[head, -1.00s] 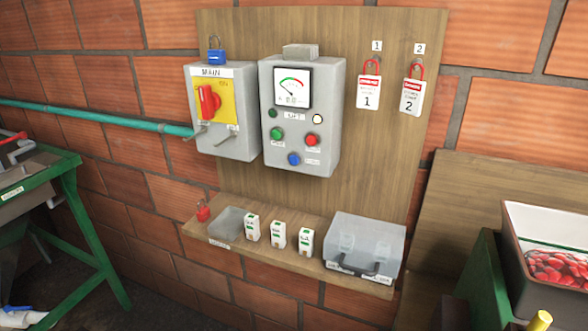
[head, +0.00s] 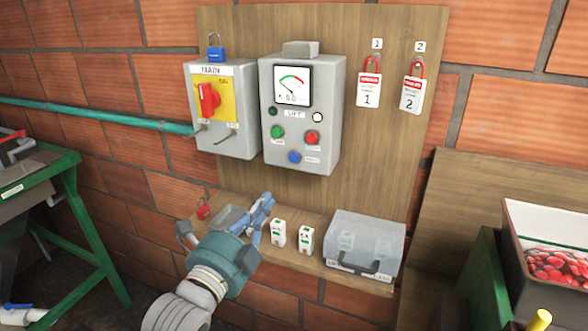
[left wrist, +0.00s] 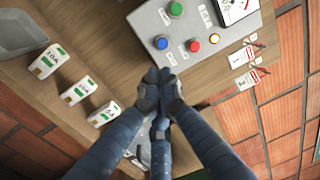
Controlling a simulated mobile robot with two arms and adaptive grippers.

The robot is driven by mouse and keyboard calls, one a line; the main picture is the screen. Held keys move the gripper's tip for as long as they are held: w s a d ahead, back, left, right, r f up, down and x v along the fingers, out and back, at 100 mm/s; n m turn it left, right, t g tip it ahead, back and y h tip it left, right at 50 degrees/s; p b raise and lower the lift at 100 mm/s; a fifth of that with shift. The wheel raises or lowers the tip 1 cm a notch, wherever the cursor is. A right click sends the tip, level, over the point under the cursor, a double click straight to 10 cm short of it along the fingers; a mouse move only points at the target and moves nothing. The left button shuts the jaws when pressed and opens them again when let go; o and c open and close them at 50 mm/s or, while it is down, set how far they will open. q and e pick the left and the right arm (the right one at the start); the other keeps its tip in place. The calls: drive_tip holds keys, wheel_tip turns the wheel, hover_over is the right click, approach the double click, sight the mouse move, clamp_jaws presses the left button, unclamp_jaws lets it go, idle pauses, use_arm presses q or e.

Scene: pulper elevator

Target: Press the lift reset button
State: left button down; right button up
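The grey lift box (head: 300,110) is mounted on the wooden board, with a needle gauge, a green button (head: 277,132), a red button (head: 312,138) and, lowest, a blue button (head: 294,157). The blue button also shows in the left wrist view (left wrist: 161,42), just beyond my fingertips. My left gripper (head: 268,200) is in front of the shelf, below the lift box and apart from the blue button. In the left wrist view its fingertips (left wrist: 160,84) are together with nothing visible between them. My right gripper is out of view.
The MAIN switch box (head: 222,110) with a blue padlock is left of the lift box. The shelf below holds small white breakers (head: 305,241) and a clear-lidded box (head: 365,246). Two tagged red padlocks (head: 370,85) hang at right. A crate of red fruit (head: 548,250) stands far right.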

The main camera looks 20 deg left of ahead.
use_arm(q)
drive_tip(key=shift+w, duration=0.1)
drive_tip(key=p, duration=0.5)
approach(294, 162)
drive_tip(key=w, duration=0.6)
drive_tip(key=shift+d+r, duration=0.2)
drive_tip(key=shift+r, duration=0.1)
drive_tip(key=shift+w+f, duration=0.1)
drive_tip(key=shift+w, duration=0.4)
